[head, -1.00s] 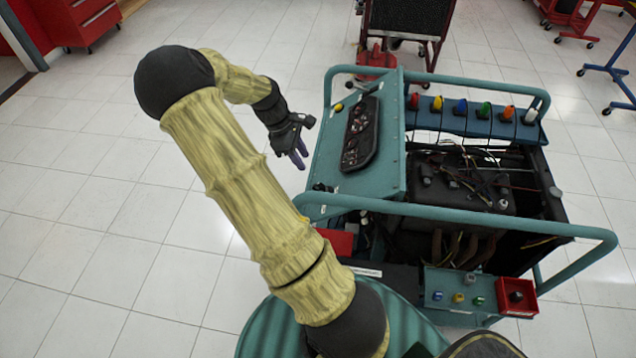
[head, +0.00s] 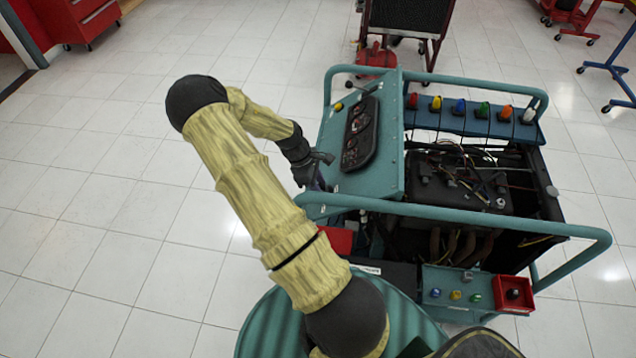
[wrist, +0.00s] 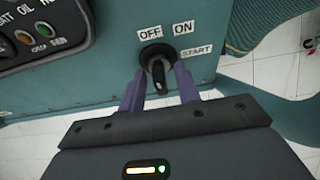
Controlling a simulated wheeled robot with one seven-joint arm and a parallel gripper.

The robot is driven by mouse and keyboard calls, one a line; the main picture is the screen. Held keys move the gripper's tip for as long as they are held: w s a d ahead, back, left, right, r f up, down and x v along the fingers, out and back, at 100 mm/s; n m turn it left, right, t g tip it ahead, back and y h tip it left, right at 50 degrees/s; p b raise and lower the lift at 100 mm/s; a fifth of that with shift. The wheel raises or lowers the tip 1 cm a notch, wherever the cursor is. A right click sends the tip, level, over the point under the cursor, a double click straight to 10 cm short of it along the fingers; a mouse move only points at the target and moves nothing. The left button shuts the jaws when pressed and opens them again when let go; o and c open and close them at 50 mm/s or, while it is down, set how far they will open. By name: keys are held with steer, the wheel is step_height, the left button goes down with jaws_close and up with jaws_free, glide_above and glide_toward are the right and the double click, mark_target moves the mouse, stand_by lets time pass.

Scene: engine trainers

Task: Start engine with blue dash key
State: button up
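A round black dash switch (wrist: 157,57) with a dark key or handle (wrist: 158,76) sits on the teal dash panel (wrist: 105,75), below OFF and ON labels and left of a START label. The handle looks black here; I see no blue on it. My gripper (wrist: 160,72) is open, with its two purple fingers either side of the handle and visible gaps to it. I cannot tell how deep the fingertips reach. In the head view my gripper (head: 318,178) is at the panel's near left corner and hides the switch.
The engine trainer's teal tube rail (head: 450,218) runs right of my gripper. A gauge cluster (head: 360,133) is on the panel. A row of coloured knobs, one blue (head: 459,106), stands behind the engine. A small teal box (head: 455,285) has coloured buttons. The floor at left is clear.

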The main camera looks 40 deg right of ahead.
steer(key=shift+c, duration=0.4)
jaws_close()
steer(key=shift+m, duration=0.3)
steer(key=m+h+b, duration=0.1)
steer(key=m, duration=0.1)
steer(key=shift+a+m+t, duration=0.1)
steer(key=shift+m+t, duration=0.3)
steer(key=shift+a+m+h+b, duration=0.1)
steer(key=shift+m+h+b, duration=0.45)
steer(key=shift+m, duration=1.15)
steer(key=shift+o, duration=0.4)
jaws_free()
